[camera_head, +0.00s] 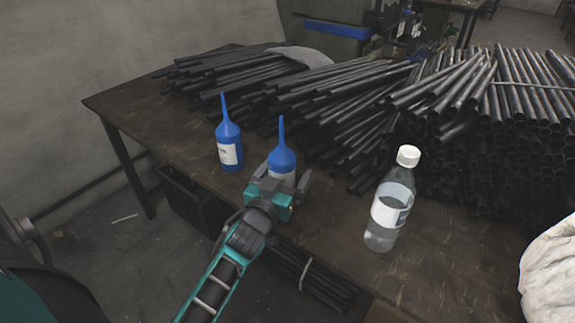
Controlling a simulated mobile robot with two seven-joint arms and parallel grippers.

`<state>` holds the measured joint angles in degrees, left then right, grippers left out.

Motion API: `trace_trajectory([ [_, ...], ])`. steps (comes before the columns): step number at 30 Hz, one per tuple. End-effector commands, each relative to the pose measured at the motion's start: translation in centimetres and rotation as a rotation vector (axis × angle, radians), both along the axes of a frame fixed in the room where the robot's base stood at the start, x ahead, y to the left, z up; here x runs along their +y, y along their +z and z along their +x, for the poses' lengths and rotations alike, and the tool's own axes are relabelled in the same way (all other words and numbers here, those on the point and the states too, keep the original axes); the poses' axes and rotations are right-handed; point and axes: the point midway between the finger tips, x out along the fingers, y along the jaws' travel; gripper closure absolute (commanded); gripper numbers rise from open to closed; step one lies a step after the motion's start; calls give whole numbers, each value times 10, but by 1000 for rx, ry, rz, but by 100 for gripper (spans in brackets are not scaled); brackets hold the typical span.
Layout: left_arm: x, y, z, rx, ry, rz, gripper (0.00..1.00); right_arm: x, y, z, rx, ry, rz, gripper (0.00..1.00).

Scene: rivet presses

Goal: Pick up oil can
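Two blue oil cans with long thin spouts and white labels stand upright near the table's left front edge. The left oil can (228,146) is free. The right oil can (282,160) has its lower part hidden by my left gripper (281,180). The gripper's fingers are spread, one on each side of that can, with the can showing between and beyond them. I cannot tell whether they touch it. My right gripper is not in view.
A clear bottle (390,203) with a white cap stands to the right on the table (330,232). Large piles of dark metal rods (365,115) fill the table behind the cans. White cloth (550,270) lies at the right edge. A dark crate (190,197) sits below the table.

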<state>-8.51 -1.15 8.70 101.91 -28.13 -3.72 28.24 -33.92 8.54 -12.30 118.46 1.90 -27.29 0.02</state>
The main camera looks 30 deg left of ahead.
Motion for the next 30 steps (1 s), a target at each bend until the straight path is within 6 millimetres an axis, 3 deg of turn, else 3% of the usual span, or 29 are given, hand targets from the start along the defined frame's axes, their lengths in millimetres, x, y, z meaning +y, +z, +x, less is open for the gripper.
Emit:
trace_trajectory([
  [8, 0, 0, -1, 0, 1, 0, 8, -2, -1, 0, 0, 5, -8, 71],
  [27, 0, 0, -1, 0, 0, 0, 70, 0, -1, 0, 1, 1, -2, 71],
  [30, 0, 1, 0, -2, 0, 0, 73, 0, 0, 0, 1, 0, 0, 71],
])
